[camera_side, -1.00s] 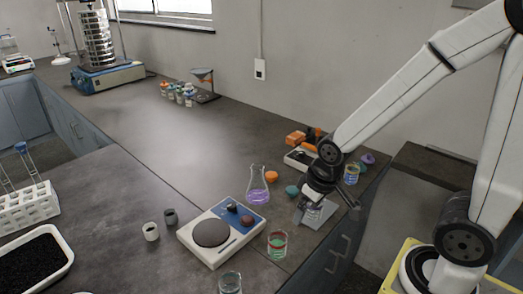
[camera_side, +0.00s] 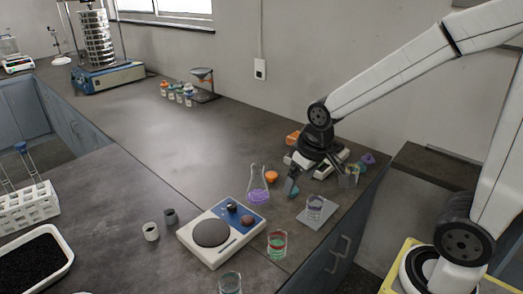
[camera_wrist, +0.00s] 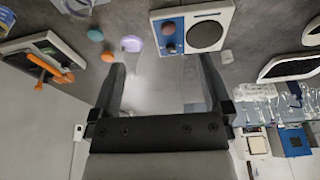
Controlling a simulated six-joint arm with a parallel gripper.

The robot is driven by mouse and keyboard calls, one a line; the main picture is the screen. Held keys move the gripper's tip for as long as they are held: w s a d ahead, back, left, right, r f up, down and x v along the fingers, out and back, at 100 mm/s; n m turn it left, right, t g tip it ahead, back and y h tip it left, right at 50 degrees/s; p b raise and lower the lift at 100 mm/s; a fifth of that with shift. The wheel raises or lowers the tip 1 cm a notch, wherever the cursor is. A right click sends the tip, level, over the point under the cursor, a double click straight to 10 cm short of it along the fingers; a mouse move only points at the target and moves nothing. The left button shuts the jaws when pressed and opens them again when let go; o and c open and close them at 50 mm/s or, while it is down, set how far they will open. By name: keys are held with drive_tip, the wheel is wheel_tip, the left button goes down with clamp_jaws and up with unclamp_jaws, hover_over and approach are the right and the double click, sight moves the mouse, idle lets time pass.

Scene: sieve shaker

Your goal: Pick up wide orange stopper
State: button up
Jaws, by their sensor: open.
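The wide orange stopper (camera_side: 272,176) sits on the bench just right of the conical flask in the side view. In the wrist view the orange stopper (camera_wrist: 107,56) lies just outside the left finger's tip, not between the fingers. My gripper (camera_side: 318,180) is right of the stopper in the side view, with its fingers pointing down. A teal stopper (camera_wrist: 95,34) lies close to the orange one; in the side view the teal stopper (camera_side: 293,191) is partly behind a finger.
The flask with purple liquid (camera_side: 259,190) stands close left of the stopper. A balance (camera_side: 222,232), a beaker with red and green contents (camera_side: 277,245) and a beaker (camera_side: 315,207) on a grey plate (camera_side: 328,217) are nearby. Purple stopper (camera_side: 368,158) is right.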

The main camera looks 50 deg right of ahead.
drive_tip(key=w+d+r+m, duration=0.1)
drive_tip(key=w+d, duration=0.4)
drive_tip(key=w, duration=0.3)
drive_tip(key=w+d+m, duration=0.1)
drive_tip(key=w+d, duration=0.3)
drive_tip(key=w, duration=0.3)
drive_tip(key=m+t+h, duration=0.1)
drive_tip(key=m+h, duration=0.1)
hover_over(272, 174)
drive_tip(key=s+a, duration=0.1)
drive_tip(key=s, duration=0.2)
wheel_tip(272, 174, down, 20)
drive_tip(key=shift+w+a, duration=0.15)
drive_tip(key=shift+w, duration=0.1)
drive_tip(key=shift+f, duration=0.1)
drive_tip(key=shift+x, duration=1.1)
drive_tip(key=shift+w+f, duration=0.1)
drive_tip(key=shift+f, duration=0.05)
drive_tip(key=shift+x, duration=2.5)
drive_tip(key=shift+a, duration=0.1)
